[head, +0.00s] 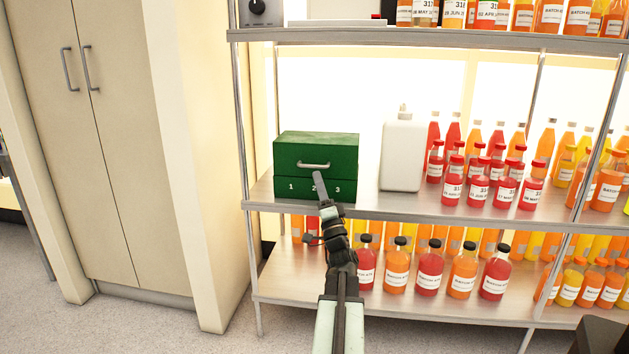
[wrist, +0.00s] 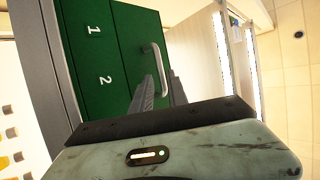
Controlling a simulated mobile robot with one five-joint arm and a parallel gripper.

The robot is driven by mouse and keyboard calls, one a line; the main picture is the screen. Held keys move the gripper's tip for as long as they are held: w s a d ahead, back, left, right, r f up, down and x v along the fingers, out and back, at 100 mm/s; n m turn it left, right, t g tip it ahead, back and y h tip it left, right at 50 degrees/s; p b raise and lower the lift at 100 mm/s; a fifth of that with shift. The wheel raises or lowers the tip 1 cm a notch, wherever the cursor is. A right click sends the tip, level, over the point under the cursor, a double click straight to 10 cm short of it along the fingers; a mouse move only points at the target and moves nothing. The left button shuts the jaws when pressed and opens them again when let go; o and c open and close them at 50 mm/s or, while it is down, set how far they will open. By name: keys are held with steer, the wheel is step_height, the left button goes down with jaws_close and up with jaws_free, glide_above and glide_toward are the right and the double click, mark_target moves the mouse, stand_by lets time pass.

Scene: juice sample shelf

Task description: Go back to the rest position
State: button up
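My gripper (head: 318,176) is in front of the green drawer box (head: 290,150) on the middle shelf, just below its handle (head: 313,165) in the head view. The drawer front looks closed. The lower strip of the box carries the numbers 1, 2 and 3.
A white bottle (head: 402,155) stands right of the green box. Red and orange juice bottles (head: 452,182) fill the shelf farther right. Labelled bottles (head: 397,268) stand on the lower shelf (head: 285,275), near my arm. A beige cabinet (head: 120,150) stands left. Floor is clear at lower left.

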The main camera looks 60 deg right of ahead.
steer(key=shift+b+v, duration=0.3)
steer(key=shift+v, duration=0.95)
steer(key=shift+a+r, duration=0.1)
